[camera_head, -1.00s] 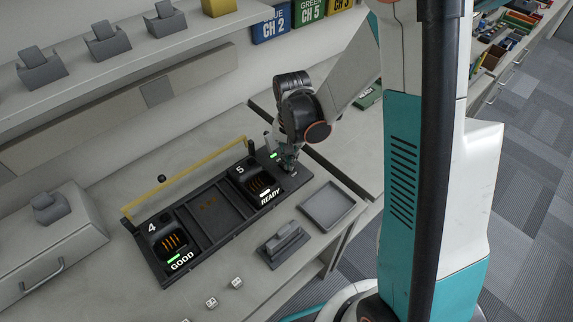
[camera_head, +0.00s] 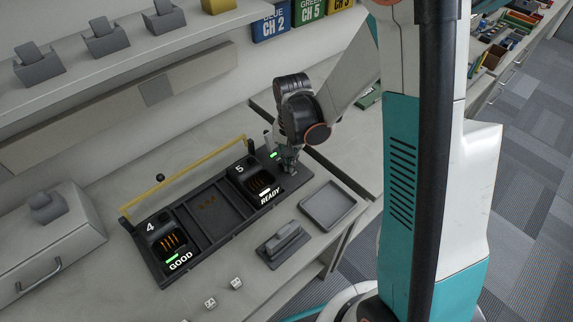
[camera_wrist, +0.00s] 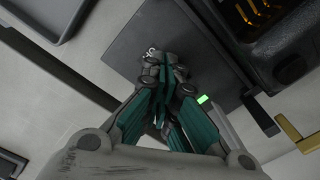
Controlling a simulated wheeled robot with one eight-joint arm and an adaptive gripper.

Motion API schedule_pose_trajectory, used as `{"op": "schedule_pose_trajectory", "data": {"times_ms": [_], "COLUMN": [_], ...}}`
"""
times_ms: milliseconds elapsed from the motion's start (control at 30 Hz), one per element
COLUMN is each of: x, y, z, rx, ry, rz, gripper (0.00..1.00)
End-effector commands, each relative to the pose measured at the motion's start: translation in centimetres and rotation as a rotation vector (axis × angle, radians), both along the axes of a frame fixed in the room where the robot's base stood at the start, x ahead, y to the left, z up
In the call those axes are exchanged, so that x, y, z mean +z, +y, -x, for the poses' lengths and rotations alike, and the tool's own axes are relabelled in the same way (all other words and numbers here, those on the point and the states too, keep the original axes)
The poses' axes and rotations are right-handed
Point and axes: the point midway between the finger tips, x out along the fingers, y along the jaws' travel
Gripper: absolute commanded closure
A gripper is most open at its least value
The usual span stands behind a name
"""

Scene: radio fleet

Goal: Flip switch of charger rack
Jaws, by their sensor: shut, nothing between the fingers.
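The dark charger rack (camera_head: 212,208) lies on the bench, with bay 4 marked GOOD and bay 5 marked READY. A green light (camera_head: 273,155) glows on the flat dark panel (camera_head: 296,178) at its right end; the panel also shows in the wrist view (camera_wrist: 135,45). My gripper (camera_head: 289,168) is over this panel, pointing down. In the wrist view my gripper (camera_wrist: 165,72) has its fingers together and empty, close to the panel. A small pale metal part (camera_wrist: 151,50) shows at the fingertips. The switch itself I cannot make out clearly, as the fingers cover that area.
A yellow bar (camera_head: 185,178) runs along the rack's back edge. An empty grey tray (camera_head: 328,205) and a grey cradle (camera_head: 283,245) stand in front to the right. Small white dice (camera_head: 236,283) lie near the front. A shelf with grey holders (camera_head: 106,40) is above.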

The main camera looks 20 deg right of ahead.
Motion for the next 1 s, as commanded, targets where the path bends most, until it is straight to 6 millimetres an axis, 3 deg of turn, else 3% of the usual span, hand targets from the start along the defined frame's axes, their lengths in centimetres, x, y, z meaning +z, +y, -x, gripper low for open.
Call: {"op": "schedule_pose_trajectory", "data": {"times_ms": [733,1000], "x": [-1.07,-0.17], "y": [0.00,0.00], "z": [0.00,0.00], "rx": [0.000,0.000], "ry": [0.000,0.000], "rz": [0.000,0.000], "gripper": [1.00,1.00]}}
